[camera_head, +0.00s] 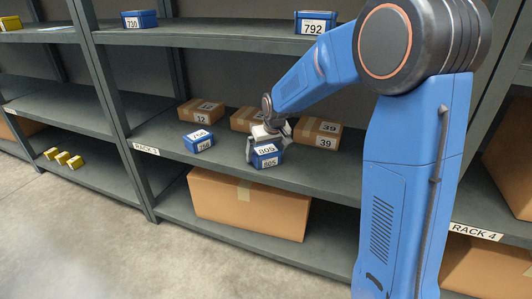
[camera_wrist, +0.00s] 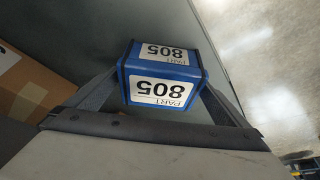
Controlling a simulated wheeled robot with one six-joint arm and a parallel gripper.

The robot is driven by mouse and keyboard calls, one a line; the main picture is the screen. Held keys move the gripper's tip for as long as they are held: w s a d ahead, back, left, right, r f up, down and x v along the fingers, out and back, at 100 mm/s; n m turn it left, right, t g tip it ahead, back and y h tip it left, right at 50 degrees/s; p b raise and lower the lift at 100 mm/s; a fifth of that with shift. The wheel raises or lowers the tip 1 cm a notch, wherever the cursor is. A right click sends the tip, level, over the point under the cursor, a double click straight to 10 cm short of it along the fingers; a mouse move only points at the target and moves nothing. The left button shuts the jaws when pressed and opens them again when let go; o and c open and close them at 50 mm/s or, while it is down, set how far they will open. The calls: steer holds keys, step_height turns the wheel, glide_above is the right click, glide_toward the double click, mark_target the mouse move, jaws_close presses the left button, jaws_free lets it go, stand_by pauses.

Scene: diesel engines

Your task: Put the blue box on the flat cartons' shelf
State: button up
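My gripper (camera_head: 265,134) is shut on a blue box (camera_head: 267,155) with white labels reading 805. In the wrist view the box (camera_wrist: 163,75) sits between the two fingers, which meet its sides. The box is at the front part of the middle shelf (camera_head: 310,175) of Rack 3. Whether its base touches the shelf cannot be told. On this shelf are flat brown cartons: one marked 12 (camera_head: 200,111), one marked 39 (camera_head: 317,132), and one (camera_head: 243,118) partly hidden behind my gripper.
Another blue box (camera_head: 198,140) stands to the left on the same shelf. Blue boxes 730 (camera_head: 139,19) and 792 (camera_head: 315,23) are on the shelf above. A large carton (camera_head: 247,203) is below. Rack uprights (camera_head: 110,90) bound the left side. Several yellow items (camera_head: 63,158) lie farther left.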

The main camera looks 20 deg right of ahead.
mark_target(266, 150)
steer(key=shift+r, duration=0.1)
steer(key=v, duration=0.6)
steer(key=shift+r, duration=0.2)
steer(key=shift+s+d+r, duration=0.1)
steer(key=shift+s+r, duration=0.4)
steer(key=shift+r, duration=0.1)
steer(key=s+d+r+m, duration=0.1)
steer(key=s+d, duration=0.2)
steer(key=s, duration=1.7)
steer(key=s+d+r, duration=0.1)
steer(key=s+d, duration=0.2)
steer(key=s, duration=1.7)
steer(key=shift+d+m+h, duration=0.25)
steer(key=shift+m+h, duration=0.05)
steer(key=shift+m, duration=0.1)
steer(key=shift+s, duration=0.1)
